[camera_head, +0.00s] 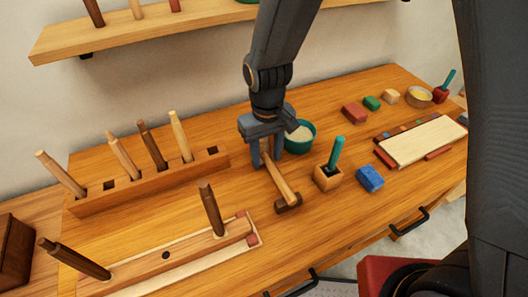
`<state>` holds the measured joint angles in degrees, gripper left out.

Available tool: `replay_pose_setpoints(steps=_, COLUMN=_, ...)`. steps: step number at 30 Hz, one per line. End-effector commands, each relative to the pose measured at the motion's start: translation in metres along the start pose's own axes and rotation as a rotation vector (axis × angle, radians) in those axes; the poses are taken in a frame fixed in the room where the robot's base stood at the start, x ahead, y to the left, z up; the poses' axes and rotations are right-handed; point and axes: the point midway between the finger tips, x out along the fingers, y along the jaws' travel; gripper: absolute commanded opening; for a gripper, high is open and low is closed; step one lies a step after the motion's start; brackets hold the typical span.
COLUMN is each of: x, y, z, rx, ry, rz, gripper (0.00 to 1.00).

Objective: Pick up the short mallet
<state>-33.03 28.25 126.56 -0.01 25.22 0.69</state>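The short mallet (281,182) lies on the wooden bench top, with a light wooden handle and a dark head (288,203) at its near end. The handle points away toward the back, up to my gripper. My gripper (266,160) points down over the far end of the handle. Its two fingers are apart, one on each side of the handle, and look open. Whether either finger touches the handle is hard to see. Part of the handle's far end is hidden by the gripper.
A teal bowl (299,137) stands close right of my gripper. A wooden block with a green peg (328,176) and a blue block (370,178) are right of the mallet. A peg rack (150,182) is at left, a second rack (190,250) in front. A shelf (150,38) hangs above.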

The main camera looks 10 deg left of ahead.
Motion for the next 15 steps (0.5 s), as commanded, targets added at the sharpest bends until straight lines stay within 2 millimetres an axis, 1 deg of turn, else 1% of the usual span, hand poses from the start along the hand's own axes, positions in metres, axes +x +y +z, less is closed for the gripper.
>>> replay_pose_setpoints(steps=3, x=0.011, y=0.0, z=0.001, rx=0.001, ry=-0.002, rz=0.0, gripper=0.4)
replay_pose_setpoints(steps=6, x=0.017, y=0.001, z=0.0, rx=0.001, ry=0.0, rz=0.0, gripper=0.4)
replay_pose_setpoints(steps=14, x=0.018, y=0.001, z=0.0, rx=0.001, ry=0.001, rz=0.0, gripper=0.4)
replay_pose_setpoints(steps=15, x=0.018, y=0.001, z=0.0, rx=0.001, ry=0.001, rz=0.0, gripper=0.35)
